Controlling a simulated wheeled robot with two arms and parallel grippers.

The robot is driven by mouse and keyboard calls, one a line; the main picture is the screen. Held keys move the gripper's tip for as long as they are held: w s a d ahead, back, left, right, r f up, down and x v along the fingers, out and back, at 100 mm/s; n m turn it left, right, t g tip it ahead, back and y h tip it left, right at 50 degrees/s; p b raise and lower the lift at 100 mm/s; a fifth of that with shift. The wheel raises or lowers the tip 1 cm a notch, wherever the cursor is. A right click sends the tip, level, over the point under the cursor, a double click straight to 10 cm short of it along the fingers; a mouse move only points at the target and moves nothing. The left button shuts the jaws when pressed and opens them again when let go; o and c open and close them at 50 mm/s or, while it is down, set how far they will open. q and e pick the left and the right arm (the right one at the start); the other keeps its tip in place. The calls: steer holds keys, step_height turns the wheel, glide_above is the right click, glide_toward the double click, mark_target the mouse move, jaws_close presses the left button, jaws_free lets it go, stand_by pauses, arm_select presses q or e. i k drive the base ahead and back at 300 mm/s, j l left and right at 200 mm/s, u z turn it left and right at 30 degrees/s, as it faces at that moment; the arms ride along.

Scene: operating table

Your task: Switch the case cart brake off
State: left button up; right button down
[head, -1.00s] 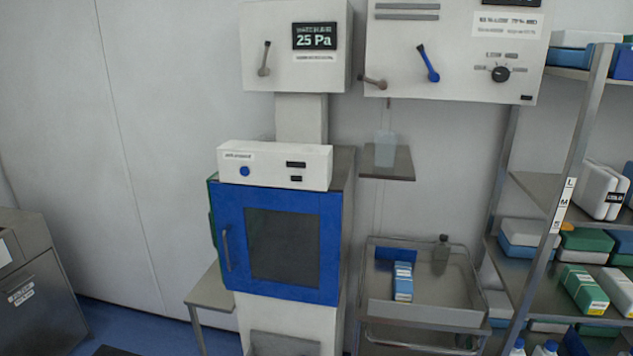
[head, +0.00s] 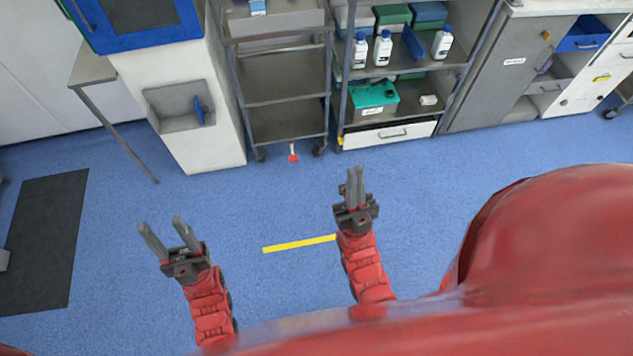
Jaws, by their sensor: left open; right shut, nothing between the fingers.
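The case cart (head: 286,88) is a grey metal cart with shelves, standing against the wall at top centre in the head view. A small red pedal, which looks like the brake (head: 293,154), sticks out low at its front between the casters. Its exact setting is too small to tell. My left gripper (head: 162,229) is open and empty over the floor, left of and nearer than the cart. My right gripper (head: 355,178) is shut and empty, to the right of and nearer than the red pedal. Neither gripper touches the cart.
A white cabinet (head: 193,150) with a grey basin stands left of the cart. A shelf rack (head: 413,88) with bottles and boxes stands to its right. A yellow floor strip (head: 300,243) and dark mat (head: 42,240) lie on the floor. The blue floor before the cart is clear.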

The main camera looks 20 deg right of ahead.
mark_target(294, 157)
steer(key=k+l+z, duration=0.1)
steer(key=k, duration=0.3)
steer(key=k+l+z, duration=0.1)
steer(key=k, duration=0.3)
steer(key=i+j, duration=0.65)
steer(key=i+j+z, duration=0.1)
steer(key=i+j, duration=1.1)
steer(key=j, duration=0.25)
